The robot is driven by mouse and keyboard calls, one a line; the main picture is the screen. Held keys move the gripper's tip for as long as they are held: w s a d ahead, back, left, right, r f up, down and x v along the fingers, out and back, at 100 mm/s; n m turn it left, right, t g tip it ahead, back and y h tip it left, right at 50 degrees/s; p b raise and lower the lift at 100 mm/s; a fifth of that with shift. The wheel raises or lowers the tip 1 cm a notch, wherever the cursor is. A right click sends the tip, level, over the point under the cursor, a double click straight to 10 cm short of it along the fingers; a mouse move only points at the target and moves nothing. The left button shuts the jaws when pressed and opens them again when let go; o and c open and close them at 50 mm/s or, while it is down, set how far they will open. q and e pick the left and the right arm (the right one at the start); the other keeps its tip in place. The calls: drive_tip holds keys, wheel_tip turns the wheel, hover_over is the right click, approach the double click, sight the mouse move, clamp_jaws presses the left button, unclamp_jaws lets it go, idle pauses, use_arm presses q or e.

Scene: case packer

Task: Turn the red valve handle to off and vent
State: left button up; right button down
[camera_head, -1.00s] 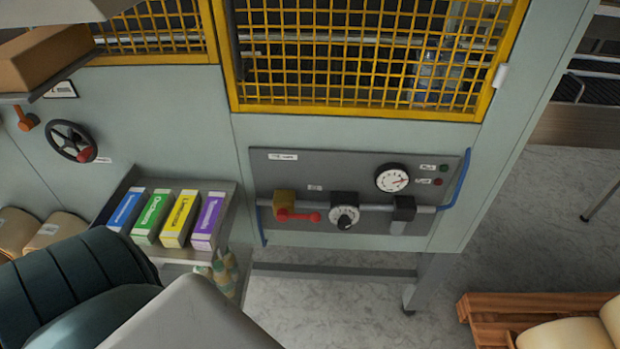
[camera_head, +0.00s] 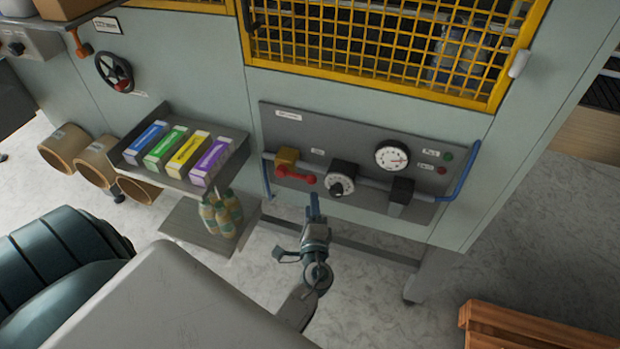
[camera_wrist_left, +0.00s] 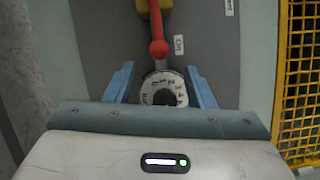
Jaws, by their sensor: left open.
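The red valve handle (camera_head: 296,175) sits on a yellow valve body (camera_head: 287,157) at the left of the grey pneumatic panel (camera_head: 345,133). It lies along the pipe, its knob end pointing right. My left gripper (camera_head: 313,203) is open and empty, in front of and just below the panel. In the left wrist view the red handle (camera_wrist_left: 158,38) shows at the top, beyond the fingers. The open blue fingers (camera_wrist_left: 161,85) stand either side of the black and white regulator dial (camera_wrist_left: 163,94). My right gripper is not in view.
A round gauge (camera_head: 391,156) and a blue hose (camera_head: 463,172) are right of the handle. A shelf of coloured boxes (camera_head: 236,152) juts out on the left, with bottles (camera_head: 221,213) below. A yellow mesh guard (camera_head: 380,78) is above.

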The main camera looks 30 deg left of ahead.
sight(311, 183)
use_arm(q)
drive_tip(key=p+x, duration=0.3)
drive_tip(key=x, duration=0.6)
drive_tip(key=shift+d+r+p, duration=0.1)
drive_tip(key=shift+d+p, duration=0.05)
drive_tip(key=shift+p, duration=0.25)
drive_tip(key=shift+w+a, duration=0.35)
drive_tip(key=shift+w, duration=0.2)
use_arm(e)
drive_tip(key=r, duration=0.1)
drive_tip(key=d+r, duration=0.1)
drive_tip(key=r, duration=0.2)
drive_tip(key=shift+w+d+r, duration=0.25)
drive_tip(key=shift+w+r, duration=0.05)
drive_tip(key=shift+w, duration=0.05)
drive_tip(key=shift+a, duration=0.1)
use_arm(q)
drive_tip(key=shift+c, duration=0.8)
drive_tip(key=c, duration=0.3)
clamp_jaws()
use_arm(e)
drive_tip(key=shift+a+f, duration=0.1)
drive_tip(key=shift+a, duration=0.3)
